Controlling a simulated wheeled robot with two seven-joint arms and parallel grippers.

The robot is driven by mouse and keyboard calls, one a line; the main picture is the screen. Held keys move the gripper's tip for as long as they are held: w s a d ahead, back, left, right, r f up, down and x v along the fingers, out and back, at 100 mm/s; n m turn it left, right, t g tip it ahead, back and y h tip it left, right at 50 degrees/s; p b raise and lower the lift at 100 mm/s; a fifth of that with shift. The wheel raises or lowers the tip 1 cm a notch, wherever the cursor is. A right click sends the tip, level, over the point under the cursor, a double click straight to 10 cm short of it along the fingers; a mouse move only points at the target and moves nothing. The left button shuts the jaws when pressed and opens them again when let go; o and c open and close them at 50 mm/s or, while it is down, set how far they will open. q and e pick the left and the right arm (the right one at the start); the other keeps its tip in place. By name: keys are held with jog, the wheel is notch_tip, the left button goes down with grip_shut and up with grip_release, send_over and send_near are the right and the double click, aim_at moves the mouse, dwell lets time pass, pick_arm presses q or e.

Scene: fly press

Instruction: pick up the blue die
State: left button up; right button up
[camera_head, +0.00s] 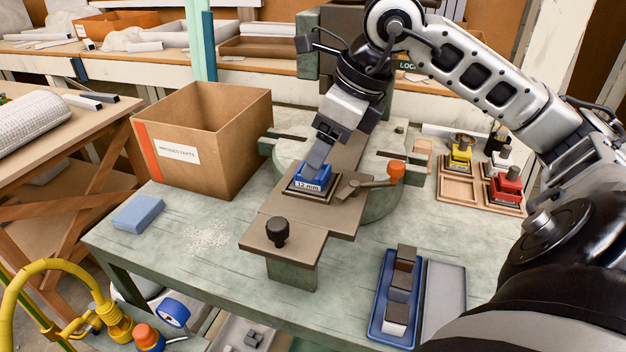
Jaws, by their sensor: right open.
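The blue die (307,184), labelled "12 mm", sits on a dark square base on the brown plate of the fly press (265,220). My right arm comes in from the right. Its gripper (318,163) points down at the blue die, with the fingers at the die's top. The jaws are open. The fingers hide part of the die, and I cannot tell whether they touch it. My left gripper is not in view.
An orange-handled clamp (396,172) is just right of the die. A cardboard box (208,135) stands at the left, with a blue sponge (138,214) before it. A wooden tray (460,188) with yellow (460,155) and red (505,186) dies is at the right. A blue tray (379,325) holds blocks in front.

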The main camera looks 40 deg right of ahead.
jog(key=shift+x, duration=1.8)
jog(key=shift+d, duration=0.15)
jog(key=c, duration=1.3)
jog(key=shift+r, duration=0.1)
jog(key=shift+c, duration=0.2)
